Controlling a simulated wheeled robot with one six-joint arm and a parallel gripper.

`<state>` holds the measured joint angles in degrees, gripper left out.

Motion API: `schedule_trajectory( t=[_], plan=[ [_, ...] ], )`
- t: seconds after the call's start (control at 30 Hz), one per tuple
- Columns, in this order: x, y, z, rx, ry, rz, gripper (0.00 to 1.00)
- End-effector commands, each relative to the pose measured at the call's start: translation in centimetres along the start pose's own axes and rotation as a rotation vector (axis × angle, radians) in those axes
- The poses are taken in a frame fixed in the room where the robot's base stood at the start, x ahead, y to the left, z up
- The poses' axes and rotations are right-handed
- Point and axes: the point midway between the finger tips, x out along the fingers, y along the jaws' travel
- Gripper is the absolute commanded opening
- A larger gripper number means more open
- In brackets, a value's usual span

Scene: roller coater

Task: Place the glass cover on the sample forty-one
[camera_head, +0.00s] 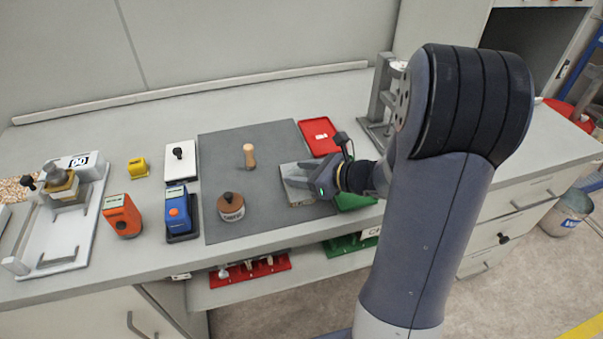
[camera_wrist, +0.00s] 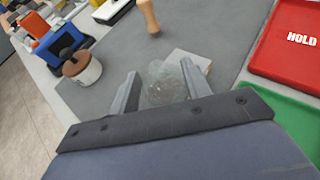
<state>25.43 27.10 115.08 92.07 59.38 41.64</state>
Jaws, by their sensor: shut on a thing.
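My gripper (camera_head: 316,183) is over the right part of the grey mat. In the wrist view its two fingers (camera_wrist: 161,76) are closed on a clear, roundish glass cover (camera_wrist: 165,88). A light flat plate (camera_head: 295,184), which may be the sample, lies beside and partly under the gripper. It also shows in the wrist view (camera_wrist: 190,64), just beyond the fingers and partly hidden by the glass. I cannot read a number on it. I cannot tell whether the glass touches the plate. The cover is not distinct in the head view.
The grey mat (camera_head: 267,215) also bears a wooden-handled tool (camera_head: 249,157) and a brown-lidded jar (camera_head: 230,207). A red tray (camera_head: 318,138), marked HOLD in the wrist view, and a green tray (camera_head: 352,201) are near my gripper. Blue (camera_head: 178,212) and orange (camera_head: 122,216) devices stand left.

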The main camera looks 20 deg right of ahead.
Motion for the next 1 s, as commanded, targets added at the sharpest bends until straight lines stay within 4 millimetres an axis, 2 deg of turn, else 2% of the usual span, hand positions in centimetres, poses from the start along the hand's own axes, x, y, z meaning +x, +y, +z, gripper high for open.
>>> schedule_trajectory(
  t=[0.37,0.4,0.6,0.63,1.0],
  plan=[
    [0.20,-0.01,-0.47,-0.001,-0.001,0.000,0.23],
    [0.13,-0.01,-0.29,-0.001,-0.001,0.000,0.49],
    [0.12,-0.01,-0.26,-0.001,-0.001,0.000,0.65],
    [0.12,-0.01,-0.26,-0.001,-0.001,0.000,0.67],
    [-0.27,-0.05,0.17,-0.001,-0.001,-0.002,0.67]
  ],
)
